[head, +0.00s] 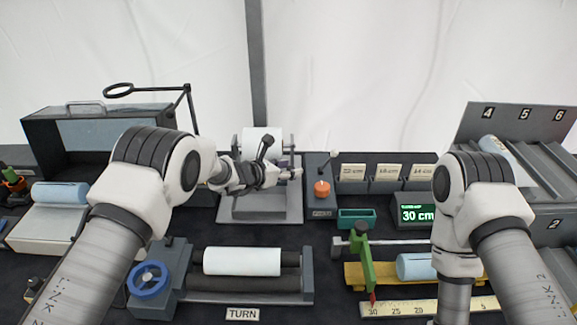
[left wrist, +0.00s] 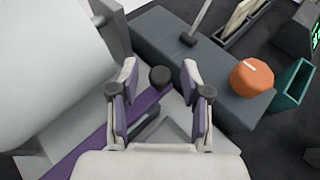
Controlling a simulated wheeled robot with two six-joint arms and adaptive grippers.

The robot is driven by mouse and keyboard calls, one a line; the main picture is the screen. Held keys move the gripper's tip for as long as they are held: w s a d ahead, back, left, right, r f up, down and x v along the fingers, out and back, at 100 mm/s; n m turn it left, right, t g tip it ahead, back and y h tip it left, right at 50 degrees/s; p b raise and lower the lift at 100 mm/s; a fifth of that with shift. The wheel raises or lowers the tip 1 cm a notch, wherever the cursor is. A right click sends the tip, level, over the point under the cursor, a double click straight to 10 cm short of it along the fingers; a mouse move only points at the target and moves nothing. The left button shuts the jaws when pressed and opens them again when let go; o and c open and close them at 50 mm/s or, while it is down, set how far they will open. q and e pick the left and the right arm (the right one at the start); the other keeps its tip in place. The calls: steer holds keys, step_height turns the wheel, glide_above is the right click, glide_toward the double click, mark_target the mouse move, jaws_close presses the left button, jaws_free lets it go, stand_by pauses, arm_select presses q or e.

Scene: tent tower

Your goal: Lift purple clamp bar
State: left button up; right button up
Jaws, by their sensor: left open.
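The purple clamp bar (left wrist: 146,104) runs diagonally across the left wrist view, from the lower left toward a black knob (left wrist: 160,76). In the head view my left arm and gripper cover most of it, at the roll stand (head: 263,206). My left gripper (head: 294,173) is open over the right end of the stand. In the left wrist view its two fingers (left wrist: 160,84) stand on either side of the black knob, with a gap visible on both sides. I cannot tell the height of the fingertips over the bar. My right gripper is outside the head view.
A white roll (head: 262,142) sits on the stand behind my left gripper. A grey box with an orange knob (head: 322,188) and a lever stands close on its right. A teal tray (head: 356,219) lies beyond. A roller unit with a blue wheel (head: 149,279) is in front.

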arm_select(q)
steer(key=shift+s+a+r, duration=0.2)
steer(key=shift+s+r, duration=0.1)
steer(key=shift+f, duration=0.1)
jaws_close()
steer(key=shift+a+r+n+t+h+b, duration=0.2)
steer(key=shift+r+h+b, duration=0.1)
steer(key=shift+r+b, duration=0.15)
steer(key=shift+a+r+n+t+h+b, duration=0.1)
steer(key=shift+r+n+h+b, duration=0.1)
steer(key=shift+r+h+b, duration=0.25)
steer(key=a+r+n+t+h+b, duration=0.2)
steer(key=a+r+n+h+b, duration=0.1)
steer(key=r+b, duration=0.3)
steer(key=shift+a+r, duration=0.5)
steer(key=shift+a, duration=0.35)
steer(key=shift+w, duration=0.1)
